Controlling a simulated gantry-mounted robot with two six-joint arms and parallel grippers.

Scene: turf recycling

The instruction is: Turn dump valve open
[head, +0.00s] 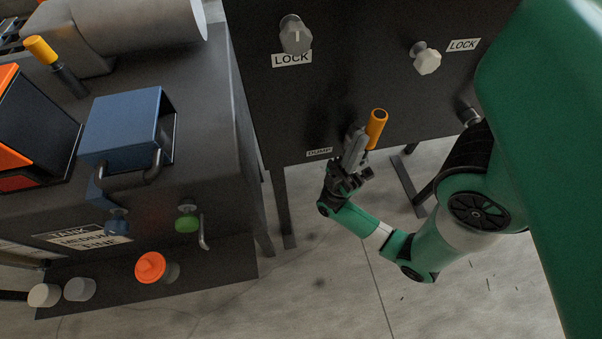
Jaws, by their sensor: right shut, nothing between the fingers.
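The dump valve shows as an orange-yellow handle (377,129) on the front of a dark cabinet. A small label reading DUMP (319,152) is on the cabinet just left of it. My right gripper (358,150) is shut with nothing between its fingers. It is right beside the handle, on its left in the picture, and overlaps the handle's lower part. I cannot tell whether they touch. The valve's body is hidden behind the gripper. My left gripper is not in view.
Two knobs, one grey (295,36) and one white (426,59), stick out of the dark cabinet (345,75) above, beside LOCK labels. At left, a dark bench (215,155) carries a blue box (122,125) and a yellow-handled lever (41,50). Concrete floor (310,270) lies open below.

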